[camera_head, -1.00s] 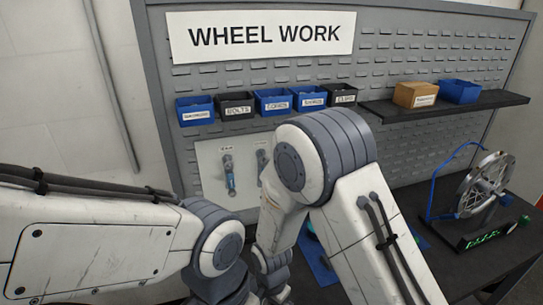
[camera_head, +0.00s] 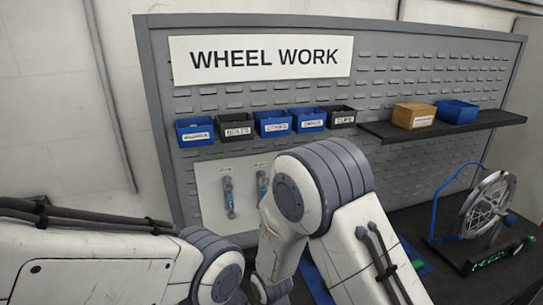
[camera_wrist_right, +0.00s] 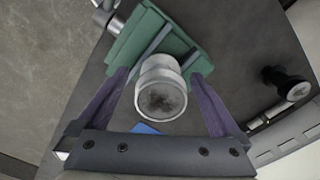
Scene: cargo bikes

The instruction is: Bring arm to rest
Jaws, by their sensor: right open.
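My right arm (camera_head: 315,195) rises in the middle of the head view with its elbow bent, in front of the bench. Its gripper is hidden there. In the right wrist view my right gripper (camera_wrist_right: 158,78) is open, its two purple fingers apart. A silver round-ended cylinder (camera_wrist_right: 160,98) shows between the fingers, in front of a green block (camera_wrist_right: 150,40); I cannot tell whether the fingers touch it. My left arm (camera_head: 95,265) comes in from the left, and its gripper is out of view.
A pegboard (camera_head: 420,60) with a WHEEL WORK sign (camera_head: 262,57) and blue and black bins (camera_head: 273,123) stands behind. A shelf (camera_head: 440,128) holds a cardboard box (camera_head: 414,115) and a blue bin (camera_head: 457,111). A wheel (camera_head: 487,205) in a stand is at the right. A dark knob (camera_wrist_right: 290,85) shows in the wrist view.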

